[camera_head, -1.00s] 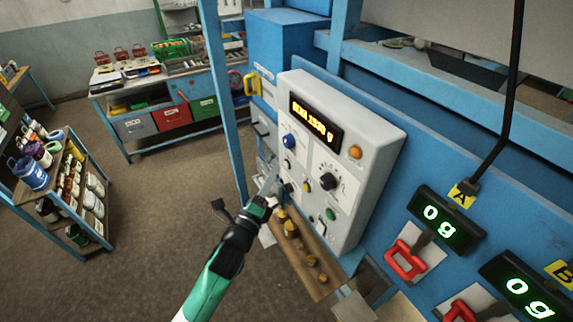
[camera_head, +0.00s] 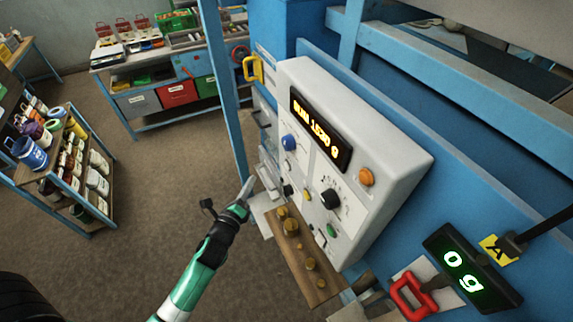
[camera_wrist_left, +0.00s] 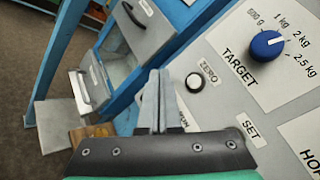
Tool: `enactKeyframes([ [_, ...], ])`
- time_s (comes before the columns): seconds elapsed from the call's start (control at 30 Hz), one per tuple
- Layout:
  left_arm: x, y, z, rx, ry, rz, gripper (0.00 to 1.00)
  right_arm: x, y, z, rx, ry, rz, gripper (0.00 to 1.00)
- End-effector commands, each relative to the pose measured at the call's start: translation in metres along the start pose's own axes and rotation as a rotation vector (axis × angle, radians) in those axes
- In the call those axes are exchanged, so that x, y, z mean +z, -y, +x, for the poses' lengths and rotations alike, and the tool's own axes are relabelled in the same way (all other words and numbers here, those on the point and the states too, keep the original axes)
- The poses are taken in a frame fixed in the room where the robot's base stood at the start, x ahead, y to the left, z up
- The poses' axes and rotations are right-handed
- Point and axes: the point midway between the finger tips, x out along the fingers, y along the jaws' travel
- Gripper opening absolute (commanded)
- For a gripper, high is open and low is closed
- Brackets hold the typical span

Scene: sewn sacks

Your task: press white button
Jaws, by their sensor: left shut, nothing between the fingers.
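A round white button (camera_wrist_left: 194,82) in a black ring sits beside the label ZERO on the grey control panel in the left wrist view. The panel (camera_head: 385,150) stands at the middle of the head view; the button is too small there to make out surely. My left gripper (camera_head: 247,188) is shut and empty, left of the panel's lower left edge. In the left wrist view its fingertips (camera_wrist_left: 158,78) point up, left of the white button and apart from it in the picture. My right gripper is out of view.
A blue TARGET knob (camera_wrist_left: 266,45) is right of the button. A wooden block with brass weights (camera_head: 300,255) lies below the panel. A blue post (camera_head: 226,90) rises behind my left gripper. A scale display (camera_head: 470,268) and red handle (camera_head: 412,295) are at lower right.

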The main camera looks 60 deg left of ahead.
Motion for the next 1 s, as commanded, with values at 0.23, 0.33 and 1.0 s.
enactKeyframes([
  [0.23,-0.015,0.009,0.016,-0.007,0.001,-0.001,0.00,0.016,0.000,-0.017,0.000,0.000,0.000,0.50],
  [0.33,-0.023,0.016,0.027,-0.007,0.001,-0.001,0.00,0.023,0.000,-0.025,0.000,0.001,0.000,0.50],
  [1.0,-0.044,0.045,0.061,-0.001,0.001,-0.001,0.00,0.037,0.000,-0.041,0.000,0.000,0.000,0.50],
])
